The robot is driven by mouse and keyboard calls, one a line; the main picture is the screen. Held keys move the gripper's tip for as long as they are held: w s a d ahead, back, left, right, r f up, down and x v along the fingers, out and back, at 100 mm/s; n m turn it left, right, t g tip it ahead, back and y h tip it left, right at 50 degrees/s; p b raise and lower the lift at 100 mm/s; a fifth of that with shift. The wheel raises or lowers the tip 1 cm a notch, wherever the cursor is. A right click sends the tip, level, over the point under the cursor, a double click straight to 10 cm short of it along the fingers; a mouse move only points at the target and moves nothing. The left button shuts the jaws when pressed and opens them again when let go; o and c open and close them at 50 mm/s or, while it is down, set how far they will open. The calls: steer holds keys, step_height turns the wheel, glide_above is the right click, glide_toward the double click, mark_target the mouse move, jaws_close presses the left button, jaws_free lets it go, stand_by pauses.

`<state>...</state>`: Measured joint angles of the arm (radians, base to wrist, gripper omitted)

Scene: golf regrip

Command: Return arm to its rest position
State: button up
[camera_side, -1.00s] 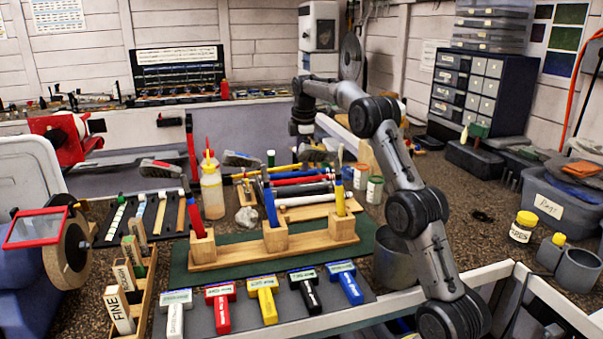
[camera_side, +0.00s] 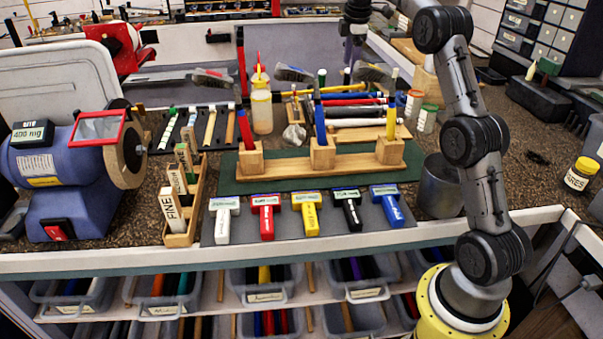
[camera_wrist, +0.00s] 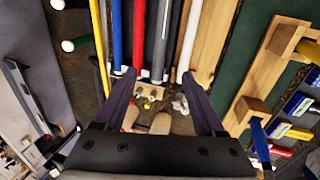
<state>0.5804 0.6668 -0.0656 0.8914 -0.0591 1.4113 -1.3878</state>
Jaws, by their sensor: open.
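My gripper (camera_side: 352,52) is at the top of the side view, above the far side of the bench. In the wrist view my gripper (camera_wrist: 159,74) has its two dark fingers spread with nothing held between them. Beyond the fingers lie a blue rod (camera_wrist: 117,30), a red rod (camera_wrist: 139,35), dark and grey rods, and a white rod (camera_wrist: 188,40). These rods lie behind the wooden stand (camera_side: 285,172) in the side view. The stand holds a red grip (camera_side: 245,130), a blue grip (camera_side: 320,126) and a yellow grip (camera_side: 391,122) upright.
Several coloured hammer-shaped pieces, including a yellow one (camera_side: 306,215), lie on a grey mat in front. A squeeze bottle (camera_side: 261,108) stands left of the rods. A metal cup (camera_side: 438,188) stands beside my arm. A blue grinder (camera_side: 75,170) is at left.

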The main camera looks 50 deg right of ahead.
steer(key=s+a+r+n+t, duration=0.2)
steer(key=s+a+r, duration=0.1)
steer(key=a+r, duration=0.75)
steer(key=s+a+r+t, duration=0.1)
steer(key=s+a+r, duration=0.2)
steer(key=s+a, duration=0.8)
steer(key=s+a+f+m+t+y, duration=0.1)
steer(key=s+a+f+m, duration=0.3)
steer(key=s+a, duration=0.5)
steer(key=s+a+f+m, duration=0.1)
steer(key=s+f+m, duration=0.2)
steer(key=f, duration=0.4)
steer(key=s+a+f+m+y, duration=0.1)
steer(key=s+f+m, duration=0.3)
steer(key=f, duration=0.3)
steer(key=shift+s+a, duration=0.25)
steer(key=shift+s, duration=0.55)
steer(key=shift+f, duration=0.1)
